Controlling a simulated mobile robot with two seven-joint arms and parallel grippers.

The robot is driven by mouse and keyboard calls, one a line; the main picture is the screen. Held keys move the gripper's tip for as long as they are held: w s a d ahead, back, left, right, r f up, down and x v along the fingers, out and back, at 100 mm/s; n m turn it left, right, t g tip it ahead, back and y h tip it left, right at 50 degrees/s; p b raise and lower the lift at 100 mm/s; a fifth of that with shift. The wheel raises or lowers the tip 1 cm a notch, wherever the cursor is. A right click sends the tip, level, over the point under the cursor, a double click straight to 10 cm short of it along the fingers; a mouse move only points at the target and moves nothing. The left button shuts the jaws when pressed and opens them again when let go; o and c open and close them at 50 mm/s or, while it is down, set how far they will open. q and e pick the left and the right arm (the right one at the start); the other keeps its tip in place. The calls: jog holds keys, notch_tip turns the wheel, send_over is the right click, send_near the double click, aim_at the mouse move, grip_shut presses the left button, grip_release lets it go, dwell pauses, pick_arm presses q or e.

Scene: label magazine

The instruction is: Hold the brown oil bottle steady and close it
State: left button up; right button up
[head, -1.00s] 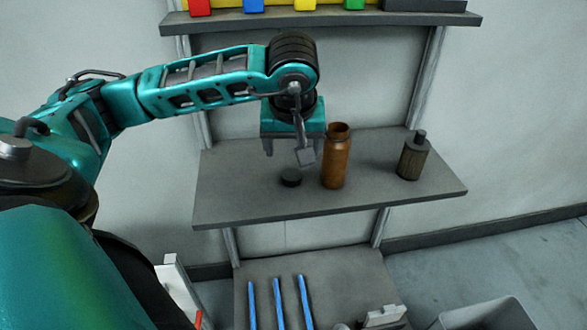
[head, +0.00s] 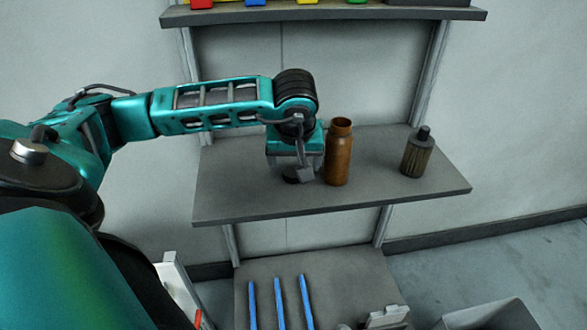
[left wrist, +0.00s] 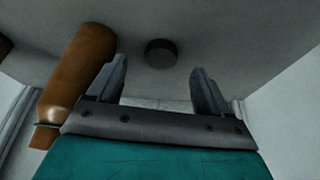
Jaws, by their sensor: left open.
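The brown oil bottle (head: 339,154) stands upright on the grey shelf, its mouth open at the top. It also shows in the left wrist view (left wrist: 77,72), left of the fingers. A dark round cap (head: 291,179) lies on the shelf to the left of the bottle, partly hidden by my gripper. In the left wrist view the cap (left wrist: 161,52) lies between and beyond the two fingertips. My left gripper (left wrist: 157,70) is open and empty, pointing down over the cap; it shows in the head view (head: 295,172) close beside the bottle. My right gripper is not in view.
A dark ribbed bottle (head: 417,154) stands at the right of the shelf (head: 240,190). Blue sticks (head: 279,303) lie on the lower shelf, and a grey bin (head: 490,318) stands at the lower right. The shelf's left part is clear.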

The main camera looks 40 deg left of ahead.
aim_at(293, 171)
pick_arm(q)
jog(key=x, duration=0.2)
jog(key=b+x, duration=0.1)
jog(key=x, duration=0.2)
jog(key=shift+w+a+r, duration=0.1)
jog(key=shift+w+a, duration=0.1)
jog(key=shift+a, duration=0.15)
jog(key=c, duration=1.1)
jog(key=shift+r, duration=0.1)
notch_tip(293, 171, up, 20)
jog(key=p, duration=0.4)
jog(key=shift+d, duration=0.15)
